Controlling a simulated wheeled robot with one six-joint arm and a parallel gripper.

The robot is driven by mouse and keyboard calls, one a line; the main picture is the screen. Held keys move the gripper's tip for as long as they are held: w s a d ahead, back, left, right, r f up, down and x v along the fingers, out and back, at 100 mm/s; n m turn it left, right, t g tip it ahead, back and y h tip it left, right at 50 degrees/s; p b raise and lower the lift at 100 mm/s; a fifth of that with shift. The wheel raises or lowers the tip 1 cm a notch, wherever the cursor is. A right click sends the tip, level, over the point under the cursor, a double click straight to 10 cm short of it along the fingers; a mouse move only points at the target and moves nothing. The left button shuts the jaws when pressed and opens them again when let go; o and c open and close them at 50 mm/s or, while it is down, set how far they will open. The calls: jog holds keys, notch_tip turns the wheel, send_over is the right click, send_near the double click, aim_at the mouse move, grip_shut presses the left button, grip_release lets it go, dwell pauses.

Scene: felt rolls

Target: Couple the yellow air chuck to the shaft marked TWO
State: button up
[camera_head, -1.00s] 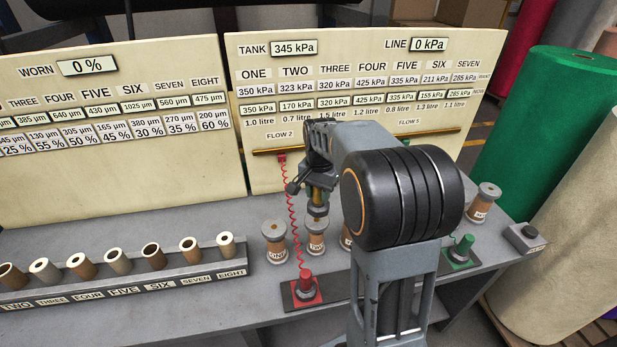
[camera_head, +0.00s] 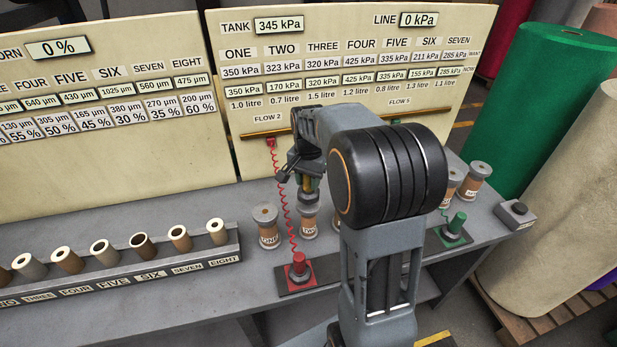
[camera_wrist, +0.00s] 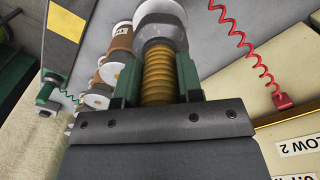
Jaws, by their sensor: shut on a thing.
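My gripper (camera_head: 307,182) is shut on the yellow air chuck (camera_wrist: 158,78), a ribbed yellow cylinder between green fingers in the wrist view (camera_wrist: 157,92). In the head view the chuck (camera_head: 308,190) is upright, directly over the shaft marked TWO (camera_head: 309,227), a brown roll with grey ends. The chuck's lower end is at or just above the shaft's top; I cannot tell whether they are joined. The board (camera_head: 230,140) reads 170 kPa in the lower row under TWO and 323 kPa in the row above. LINE reads 0 kPa and TANK 345 kPa.
Shaft ONE (camera_head: 267,228) stands close on the left. A red chuck (camera_head: 298,265) with a coiled hose stands in front, and a green one (camera_head: 457,224) to the right. More shafts (camera_head: 476,180) stand at the right, partly behind my arm. A rack of cores (camera_head: 150,265) is at left.

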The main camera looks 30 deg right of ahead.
jog(key=shift+f+b, duration=0.3)
jog(key=shift+f, duration=0.35)
jog(key=shift+f+b, duration=0.35)
jog(key=shift+f, duration=0.2)
dwell(0.3)
jog(key=o, duration=1.2)
jog(key=shift+r, duration=0.1)
notch_tip(320, 180, up, 14)
jog(key=shift+f, duration=0.25)
